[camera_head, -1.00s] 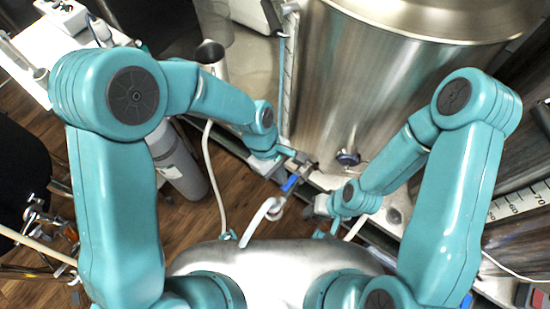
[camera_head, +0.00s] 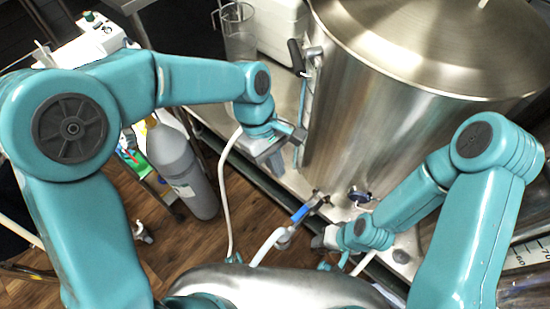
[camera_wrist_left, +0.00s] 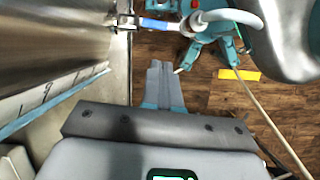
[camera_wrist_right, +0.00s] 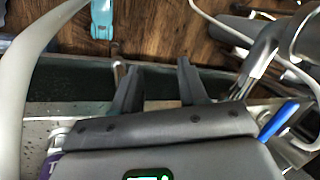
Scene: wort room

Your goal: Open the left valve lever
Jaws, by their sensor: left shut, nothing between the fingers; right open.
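The blue valve lever (camera_head: 300,213) is on the left valve at the foot of the steel kettle. It slants down and left from the metal valve body (camera_head: 319,199), above a pale hose. It also shows in the left wrist view (camera_wrist_left: 155,24), lying roughly sideways. My left gripper (camera_head: 299,150) is shut and empty, behind the lever and apart from it, beside the kettle wall. Its closed fingers (camera_wrist_left: 160,65) show in its wrist view. My right gripper (camera_head: 318,240) is low, near the lever's right side. Its wrist view shows the fingers apart and empty (camera_wrist_right: 157,70).
The steel kettle (camera_head: 400,110) stands close on the right. A dark blue round knob (camera_head: 360,195) sits right of the valve. A grey gas cylinder (camera_head: 180,165) stands at the left. A clear jug (camera_head: 238,35) stands at the back. Wooden floor (camera_head: 205,238) lies open at front left.

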